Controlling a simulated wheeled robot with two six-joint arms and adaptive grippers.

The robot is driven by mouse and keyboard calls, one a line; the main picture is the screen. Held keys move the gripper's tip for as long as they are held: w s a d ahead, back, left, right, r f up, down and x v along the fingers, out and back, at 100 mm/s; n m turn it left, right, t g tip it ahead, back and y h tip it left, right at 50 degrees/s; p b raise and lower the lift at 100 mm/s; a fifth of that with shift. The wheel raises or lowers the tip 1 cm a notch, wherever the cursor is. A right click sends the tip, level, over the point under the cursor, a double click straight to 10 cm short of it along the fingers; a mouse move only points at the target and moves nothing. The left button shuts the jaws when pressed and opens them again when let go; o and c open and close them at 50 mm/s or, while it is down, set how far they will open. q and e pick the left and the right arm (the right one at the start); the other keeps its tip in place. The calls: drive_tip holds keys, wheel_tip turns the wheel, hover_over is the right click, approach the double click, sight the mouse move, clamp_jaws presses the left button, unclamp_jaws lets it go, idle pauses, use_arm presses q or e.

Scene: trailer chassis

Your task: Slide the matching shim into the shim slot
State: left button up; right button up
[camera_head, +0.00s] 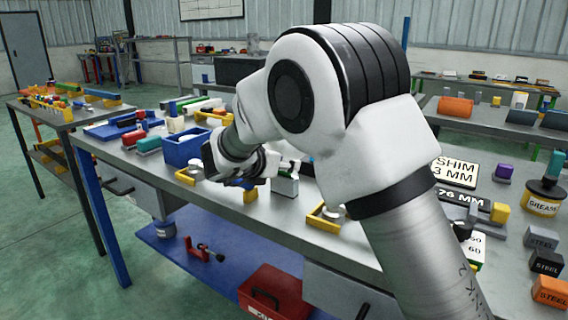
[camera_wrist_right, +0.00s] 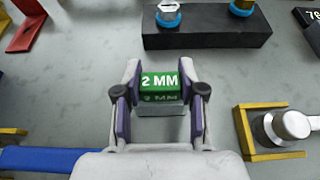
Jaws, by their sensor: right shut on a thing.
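My right gripper (camera_wrist_right: 160,97) is shut on a green-topped shim (camera_wrist_right: 160,82) marked "2 MM", with a finger on each side of it. A pale grey part shows just below the green face. In the head view my right gripper (camera_head: 266,170) is over the near side of the workbench, partly hidden by its own wrist. A sign (camera_head: 455,171) reading "SHIM 3 MM" stands at the right of the bench. I cannot make out the shim slot for certain. My left gripper is not in view.
A dark block (camera_wrist_right: 207,27) with blue-ringed fittings lies ahead of the gripper in the wrist view. A yellow bracket (camera_wrist_right: 243,127) with a metal knob is to the right. A blue bin (camera_head: 186,150), a grease tin (camera_head: 543,200) and labelled blocks crowd the bench.

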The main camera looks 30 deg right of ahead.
drive_tip(key=shift+f, duration=0.2)
drive_tip(key=o, duration=1.8)
drive_tip(key=shift+r+p, duration=1.75)
drive_tip(key=shift+r, duration=1.8)
